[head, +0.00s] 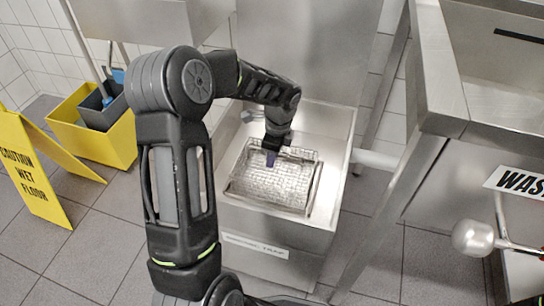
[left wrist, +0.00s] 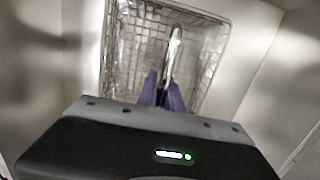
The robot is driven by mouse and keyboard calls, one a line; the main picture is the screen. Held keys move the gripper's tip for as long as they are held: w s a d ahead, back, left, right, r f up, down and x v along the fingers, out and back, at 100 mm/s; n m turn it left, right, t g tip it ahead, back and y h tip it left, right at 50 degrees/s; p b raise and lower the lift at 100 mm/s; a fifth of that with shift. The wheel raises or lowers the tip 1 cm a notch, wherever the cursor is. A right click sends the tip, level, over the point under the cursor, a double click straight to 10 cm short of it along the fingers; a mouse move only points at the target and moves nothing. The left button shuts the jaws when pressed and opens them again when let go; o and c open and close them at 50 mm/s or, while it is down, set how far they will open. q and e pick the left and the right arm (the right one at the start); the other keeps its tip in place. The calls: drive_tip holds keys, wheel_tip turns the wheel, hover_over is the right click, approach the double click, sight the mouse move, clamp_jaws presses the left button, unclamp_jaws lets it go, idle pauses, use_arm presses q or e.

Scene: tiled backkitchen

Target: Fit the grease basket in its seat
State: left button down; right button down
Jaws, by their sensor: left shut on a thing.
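The grease basket (head: 262,190) is a shallow wire mesh basket inside the open steel trap box (head: 334,150) in the middle of the head view. My left gripper (head: 271,159) reaches down into the box from above, over the far part of the basket. In the left wrist view the purple fingertips (left wrist: 163,95) are shut on the basket's bright handle (left wrist: 174,48), with the mesh basket (left wrist: 135,62) around and below it. The seat is hidden under the basket, and I cannot tell whether the basket rests on it. My right gripper does not show.
A steel sink (head: 480,85) stands at the right, with its leg (head: 384,200) beside the box. A white pipe (head: 376,160) joins the box's right side. A yellow mop bucket (head: 98,143) and a yellow wet-floor sign (head: 32,175) stand at the left.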

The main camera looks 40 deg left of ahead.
use_arm(q)
drive_tip(key=c, duration=1.4)
unclamp_jaws()
drive_tip(key=shift+f, duration=0.1)
drive_tip(key=r+p, duration=0.1)
drive_tip(key=r, duration=0.1)
drive_tip(key=r+p, duration=0.1)
drive_tip(key=r, duration=0.2)
drive_tip(key=d+r+p, duration=0.1)
drive_tip(key=r, duration=0.1)
drive_tip(key=shift+r, duration=0.4)
